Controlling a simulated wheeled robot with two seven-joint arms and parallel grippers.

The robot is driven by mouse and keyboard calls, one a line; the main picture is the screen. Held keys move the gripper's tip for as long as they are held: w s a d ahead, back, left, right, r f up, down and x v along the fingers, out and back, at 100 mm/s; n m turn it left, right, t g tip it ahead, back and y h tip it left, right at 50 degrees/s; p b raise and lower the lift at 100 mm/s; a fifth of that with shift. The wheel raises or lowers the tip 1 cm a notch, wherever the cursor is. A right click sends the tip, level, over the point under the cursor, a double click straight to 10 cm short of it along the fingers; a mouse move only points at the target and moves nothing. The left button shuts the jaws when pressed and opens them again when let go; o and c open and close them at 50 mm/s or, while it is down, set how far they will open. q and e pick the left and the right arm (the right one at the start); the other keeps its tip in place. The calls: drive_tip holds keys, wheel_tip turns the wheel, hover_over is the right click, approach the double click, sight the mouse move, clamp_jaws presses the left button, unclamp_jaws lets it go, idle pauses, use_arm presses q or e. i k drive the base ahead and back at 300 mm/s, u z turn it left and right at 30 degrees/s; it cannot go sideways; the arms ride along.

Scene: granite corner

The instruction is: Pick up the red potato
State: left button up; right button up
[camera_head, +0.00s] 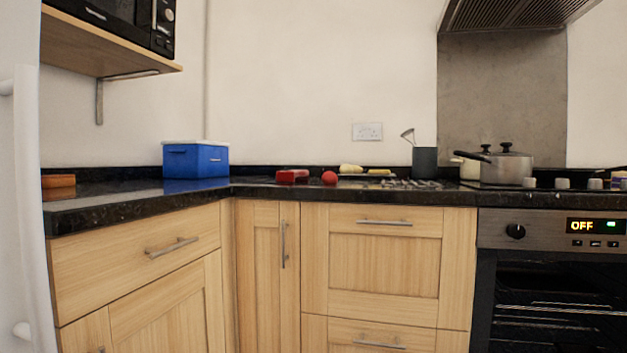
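A small round red object (330,178), which looks like the red potato, sits on the black granite counter (262,187) near the corner, close to the front edge. It is small in the view, so its exact shape is hard to tell. A red block-like object (292,176) lies just to its left, apart from it. Neither of my grippers is in view.
A blue box with a white lid (196,159) stands in the corner. Behind the red object lies a board with yellowish items (366,170). A dark utensil pot (424,162) and a steel saucepan (497,167) stand right. A microwave shelf (105,57) overhangs the left counter.

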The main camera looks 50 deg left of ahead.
sight(328, 178)
drive_tip(key=u, duration=0.9)
drive_tip(key=i, duration=0.2)
drive_tip(key=z, duration=0.05)
